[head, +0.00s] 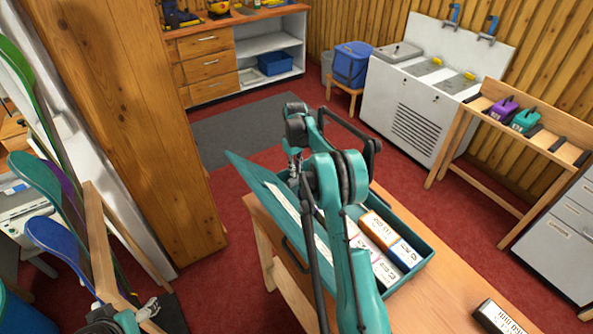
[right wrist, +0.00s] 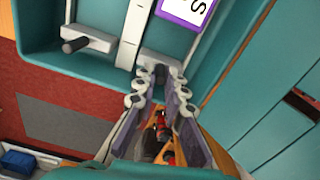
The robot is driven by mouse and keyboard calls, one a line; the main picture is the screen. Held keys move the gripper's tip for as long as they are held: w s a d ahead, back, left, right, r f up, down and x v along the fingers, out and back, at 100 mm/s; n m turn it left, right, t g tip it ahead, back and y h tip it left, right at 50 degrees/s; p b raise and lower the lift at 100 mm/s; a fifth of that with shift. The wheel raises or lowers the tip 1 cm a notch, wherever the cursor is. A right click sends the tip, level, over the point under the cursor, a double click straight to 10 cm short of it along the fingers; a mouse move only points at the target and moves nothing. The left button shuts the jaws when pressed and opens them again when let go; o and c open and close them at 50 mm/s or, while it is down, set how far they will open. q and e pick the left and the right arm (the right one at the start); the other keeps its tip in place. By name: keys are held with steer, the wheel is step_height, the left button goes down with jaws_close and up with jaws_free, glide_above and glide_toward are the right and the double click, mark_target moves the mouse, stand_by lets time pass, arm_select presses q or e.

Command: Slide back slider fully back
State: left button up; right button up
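A teal open case (head: 425,262) stands on the wooden bench, its flap tilted up at left with a white strip (head: 283,200). In the right wrist view, two pale sliders with dark knobs sit in the teal case, on either side of a white rail (right wrist: 133,35). One slider (right wrist: 95,38) is at upper left. The other slider (right wrist: 158,64) is at my right gripper (right wrist: 160,82), its knob between the parted fingertips with small gaps. In the head view, my right gripper is at the case, largely hidden by my arm. My left gripper (head: 148,308) is at lower left, its fingers unclear. I cannot tell which slider is the back one.
Several labelled boxes (head: 378,230) lie in the case. A dark labelled box (head: 497,317) lies on the bench (head: 430,305) at right. Skis and a wooden pillar (head: 120,120) stand at left. Red floor is free beyond the bench.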

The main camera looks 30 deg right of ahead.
steer(key=o, duration=0.3)
steer(key=shift+w+a, duration=0.1)
step_height(320, 180, up, 12)
steer(key=shift+f, duration=0.1)
stand_by(0.3)
stand_by(0.4)
